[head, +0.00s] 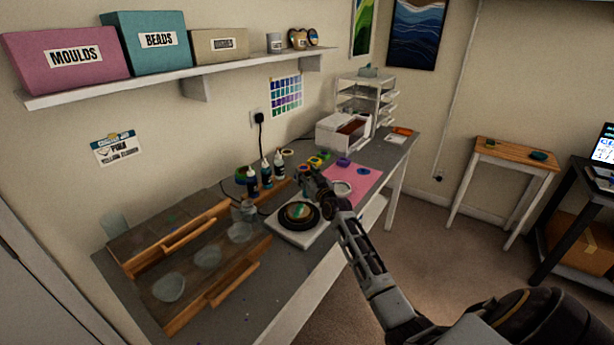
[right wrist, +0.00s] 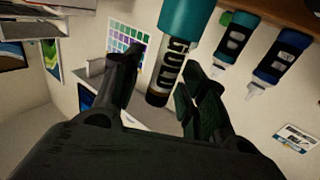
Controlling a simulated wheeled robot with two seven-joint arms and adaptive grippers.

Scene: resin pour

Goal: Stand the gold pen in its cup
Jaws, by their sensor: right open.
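I cannot make out the gold pen or its cup for certain in either view. My right gripper (head: 308,178) reaches over the bench, near the small bottles and above the scale. It also shows in the right wrist view (right wrist: 162,85), its two fingers apart. Between the fingers in that picture is a labelled cylinder (right wrist: 172,70) with a teal end and a dark end. The fingers are not closed on it, and I cannot tell how near it is. My left gripper is out of view.
Several dropper bottles (head: 266,173) stand behind the white scale (head: 301,238), which holds a dark round piece (head: 299,216).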

